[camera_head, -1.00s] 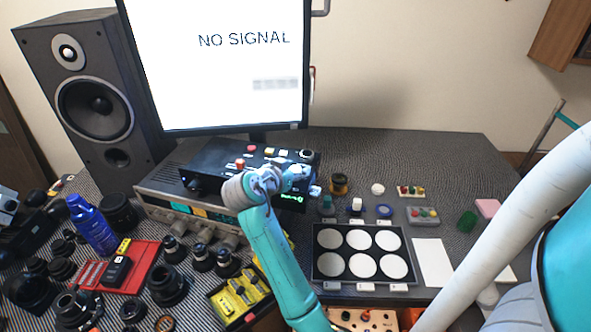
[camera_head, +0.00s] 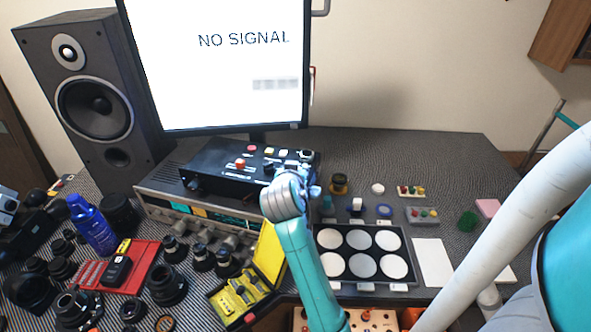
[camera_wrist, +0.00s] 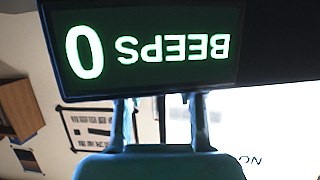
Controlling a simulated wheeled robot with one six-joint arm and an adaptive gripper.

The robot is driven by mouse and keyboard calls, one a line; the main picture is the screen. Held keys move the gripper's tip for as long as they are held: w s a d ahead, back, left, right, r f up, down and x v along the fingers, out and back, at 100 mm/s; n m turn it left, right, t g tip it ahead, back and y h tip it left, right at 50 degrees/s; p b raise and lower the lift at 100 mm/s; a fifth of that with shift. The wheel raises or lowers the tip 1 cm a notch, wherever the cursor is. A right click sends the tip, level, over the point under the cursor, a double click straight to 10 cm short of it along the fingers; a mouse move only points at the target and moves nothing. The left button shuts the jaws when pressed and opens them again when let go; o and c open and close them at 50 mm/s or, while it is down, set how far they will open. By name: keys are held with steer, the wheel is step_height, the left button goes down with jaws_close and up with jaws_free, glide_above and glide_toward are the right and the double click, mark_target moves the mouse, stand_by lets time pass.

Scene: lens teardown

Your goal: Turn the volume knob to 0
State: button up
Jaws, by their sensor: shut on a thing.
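A black control box (camera_head: 222,166) with coloured buttons and dials on top stands on a silver unit below the monitor. My gripper (camera_head: 312,184) is at the right end of the box's front. The volume knob is hidden behind my gripper and wrist in the head view. In the wrist view my gripper's two fingers (camera_wrist: 161,106) are apart and reach to the lower edge of a display (camera_wrist: 150,45). The display reads BEEPS 0 in green and white, upside down. The fingertips and what lies between them do not show clearly there.
A monitor (camera_head: 215,60) showing NO SIGNAL stands behind the box, and a speaker (camera_head: 92,95) is at left. An open yellow case (camera_head: 268,252) lies beside my arm. A tray of discs (camera_head: 361,228) is at right. Several lenses crowd the left front.

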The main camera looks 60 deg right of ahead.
steer(key=n+t+y, duration=0.3)
steer(key=n+t, duration=0.1)
steer(key=shift+s+d, duration=0.1)
steer(key=shift+n+t+y, duration=0.9)
steer(key=shift+n+y, duration=0.5)
steer(key=shift+n, duration=0.1)
steer(key=shift+y, duration=0.3)
steer(key=o, duration=1.2)
steer(key=shift+c, duration=0.2)
steer(key=v, duration=0.7)
steer(key=shift+a, duration=0.25)
steer(key=shift+s, duration=0.15)
